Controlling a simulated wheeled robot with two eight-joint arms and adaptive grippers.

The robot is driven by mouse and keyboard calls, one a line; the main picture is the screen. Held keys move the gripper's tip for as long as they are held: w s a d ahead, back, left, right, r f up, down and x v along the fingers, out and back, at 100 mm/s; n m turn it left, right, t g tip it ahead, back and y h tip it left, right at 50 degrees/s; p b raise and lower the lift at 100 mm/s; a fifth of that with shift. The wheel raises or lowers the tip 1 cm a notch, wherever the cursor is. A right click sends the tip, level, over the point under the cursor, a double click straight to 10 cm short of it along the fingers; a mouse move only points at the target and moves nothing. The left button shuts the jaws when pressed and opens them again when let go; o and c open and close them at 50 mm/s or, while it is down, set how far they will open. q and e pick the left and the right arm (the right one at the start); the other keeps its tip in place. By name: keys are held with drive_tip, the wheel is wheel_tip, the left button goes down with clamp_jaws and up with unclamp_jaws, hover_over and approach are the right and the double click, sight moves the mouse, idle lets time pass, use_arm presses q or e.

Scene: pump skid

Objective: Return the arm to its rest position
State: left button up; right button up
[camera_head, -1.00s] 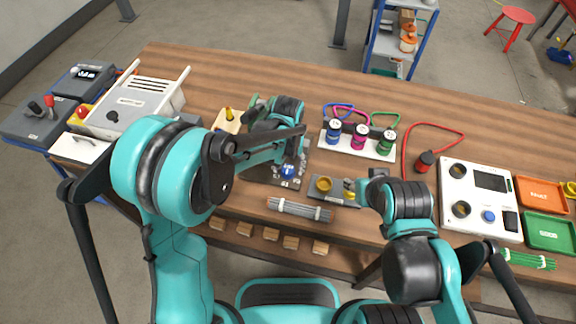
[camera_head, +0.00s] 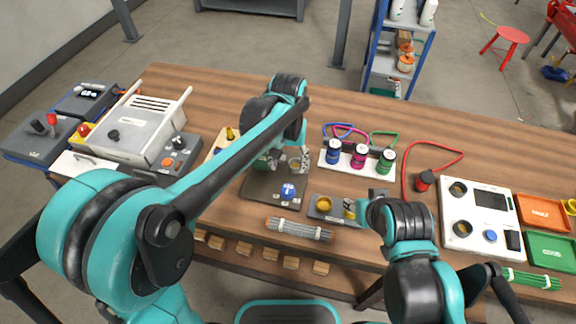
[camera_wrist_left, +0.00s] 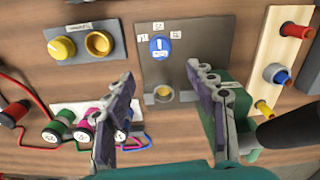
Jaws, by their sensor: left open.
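My left arm reaches in from the left and bends down at the wrist over the table. My left gripper (camera_head: 285,163) is above the dark plate (camera_head: 262,190) with the blue button (camera_head: 288,191). In the left wrist view its two fingers (camera_wrist_left: 161,72) are spread, with nothing between them. The plate's blue button (camera_wrist_left: 159,47) and a round ring fitting (camera_wrist_left: 163,93) show beyond and between the fingers. My right arm is folded at the lower right. Its gripper (camera_head: 368,203) is low beside the small grey block and mostly hidden by its own wrist.
Three coloured spools (camera_head: 359,156) stand on a white tray right of the left gripper. A grey block with a yellow knob and ring (camera_head: 324,206) and a rod bundle (camera_head: 299,229) lie in front. A grey cabinet (camera_head: 140,127) stands left. The back of the table is clear.

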idle(0.4)
use_arm(q)
drive_tip(key=s+a+r+n+t, duration=0.1)
drive_tip(key=s+a+t, duration=0.6)
drive_tip(key=s+a, duration=0.7)
drive_tip(key=a+r, duration=0.1)
drive_tip(key=a, duration=0.3)
drive_tip(key=shift+s+r, duration=0.2)
drive_tip(key=shift+r, duration=0.05)
